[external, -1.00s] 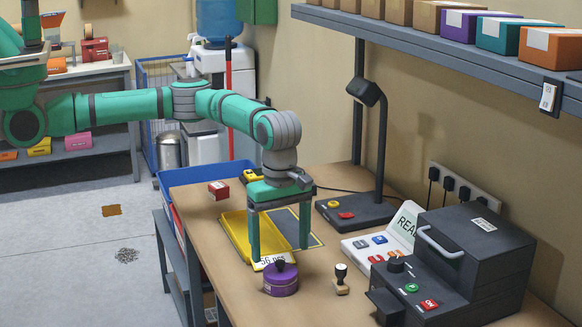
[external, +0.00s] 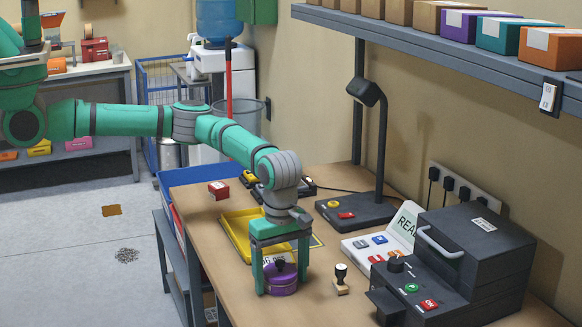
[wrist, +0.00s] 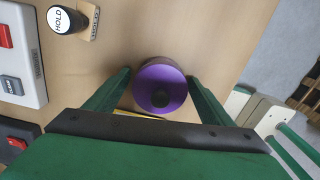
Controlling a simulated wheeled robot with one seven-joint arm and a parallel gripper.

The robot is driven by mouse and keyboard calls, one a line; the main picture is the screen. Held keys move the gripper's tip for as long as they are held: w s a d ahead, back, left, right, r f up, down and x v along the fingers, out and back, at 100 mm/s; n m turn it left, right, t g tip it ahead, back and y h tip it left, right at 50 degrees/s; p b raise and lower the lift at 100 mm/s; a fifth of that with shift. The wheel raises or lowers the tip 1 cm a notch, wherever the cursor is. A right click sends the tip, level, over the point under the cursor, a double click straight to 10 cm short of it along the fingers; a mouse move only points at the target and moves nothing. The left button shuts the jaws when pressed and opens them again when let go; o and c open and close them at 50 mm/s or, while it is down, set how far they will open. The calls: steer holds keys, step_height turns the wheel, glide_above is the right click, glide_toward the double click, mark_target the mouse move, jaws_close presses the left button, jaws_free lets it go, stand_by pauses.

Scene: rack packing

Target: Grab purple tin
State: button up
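The purple tin (external: 281,281) is round with a dark knob on its lid and stands upright on the wooden table, in front of the yellow tray (external: 240,232). It also shows in the wrist view (wrist: 160,86), seen from above. My gripper (external: 282,284) is open above and around the tin, with one finger on either side of it. In the wrist view the two green fingertips (wrist: 157,75) flank the tin, and gaps show on both sides. I cannot tell exactly how low the fingertips reach beside the tin.
A wooden stamp (external: 341,280) stands close to the right of the tin. The black machine (external: 455,262) and a white button panel (external: 378,246) are further right. A lamp base (external: 355,212) stands behind. The table's left edge is close to the tin.

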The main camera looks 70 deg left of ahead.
jaws_close()
steer(key=shift+r, duration=0.1)
